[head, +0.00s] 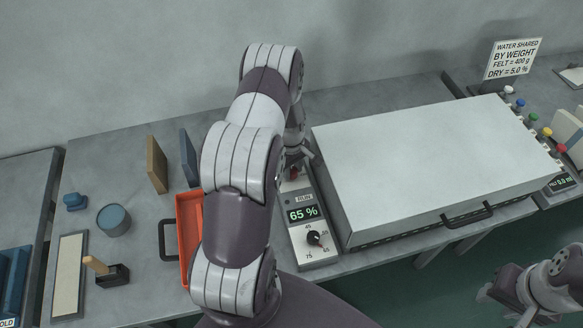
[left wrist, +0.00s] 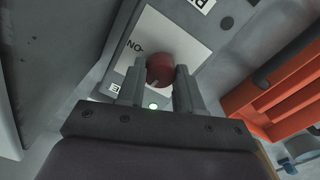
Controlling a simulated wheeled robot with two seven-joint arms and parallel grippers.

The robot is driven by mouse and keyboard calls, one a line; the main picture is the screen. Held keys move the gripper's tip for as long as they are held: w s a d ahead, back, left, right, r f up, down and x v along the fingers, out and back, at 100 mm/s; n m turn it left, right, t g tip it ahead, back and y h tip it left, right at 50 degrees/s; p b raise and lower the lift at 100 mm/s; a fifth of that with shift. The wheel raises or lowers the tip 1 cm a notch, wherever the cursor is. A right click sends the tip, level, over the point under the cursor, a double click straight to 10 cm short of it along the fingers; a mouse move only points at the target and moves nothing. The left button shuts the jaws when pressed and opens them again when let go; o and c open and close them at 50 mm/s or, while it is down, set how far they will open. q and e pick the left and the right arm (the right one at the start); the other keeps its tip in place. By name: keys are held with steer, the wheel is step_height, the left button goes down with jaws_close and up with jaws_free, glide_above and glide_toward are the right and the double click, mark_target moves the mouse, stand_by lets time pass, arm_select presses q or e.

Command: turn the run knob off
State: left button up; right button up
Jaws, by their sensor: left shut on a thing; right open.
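The run knob (left wrist: 160,69) is red and round and sits on a white plate in the left wrist view, with "ON" lettering to its left. In the head view the knob (head: 294,173) shows as a small red spot at the top of the control panel (head: 317,258), under my left gripper (head: 298,160). In the left wrist view the fingers of my left gripper (left wrist: 160,84) are on either side of the knob, shut on it. The knob's exact pointer angle is hard to read. My right gripper (head: 490,298) is open and empty at the lower right, away from the panel.
The panel has a display reading 65 % (head: 303,213) and a black dial (head: 314,238). A large lidded box (head: 425,160) stands right beside it. An orange tray (head: 186,240) lies left, partly behind my left arm. A blue cup (head: 114,220) stands further left.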

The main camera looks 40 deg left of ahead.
mark_target(292, 171)
arm_select(q)
steer(key=shift+w+r+n, duration=0.15)
steer(key=shift+r+n, duration=0.05)
steer(key=shift+n, duration=0.3)
steer(key=o, duration=0.9)
steer(key=shift+o, duration=0.7)
steer(key=shift+d, duration=0.1)
steer(key=shift+r, duration=0.3)
step_height(292, 171, up, 12)
steer(key=b, duration=0.2)
steer(key=shift+s, duration=0.3)
